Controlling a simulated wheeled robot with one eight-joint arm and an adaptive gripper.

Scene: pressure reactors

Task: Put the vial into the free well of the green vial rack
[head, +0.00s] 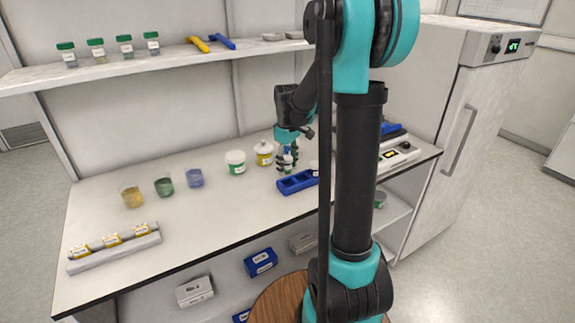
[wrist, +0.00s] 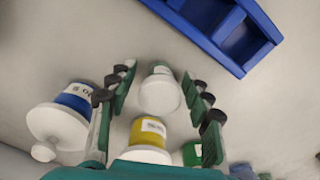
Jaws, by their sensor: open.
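A white-capped vial (wrist: 160,95) with a pale label stands between the spread fingers of my gripper (wrist: 159,78) in the wrist view, with gaps on both sides. In the head view my gripper (head: 287,158) is low over the bench, and the vial is hard to make out there. A blue rack (head: 298,181) lies just in front of my gripper; it also shows at the top right of the wrist view (wrist: 222,38), with empty compartments. I see no rack that is clearly green; my arm hides part of the bench.
A yellow-labelled jar (head: 264,153) and a green-labelled jar (head: 236,162) stand left of my gripper. A blue-labelled jar (wrist: 75,100) is close to the left finger. Several beakers (head: 164,186) stand further left. A grey device (head: 398,155) is at the right.

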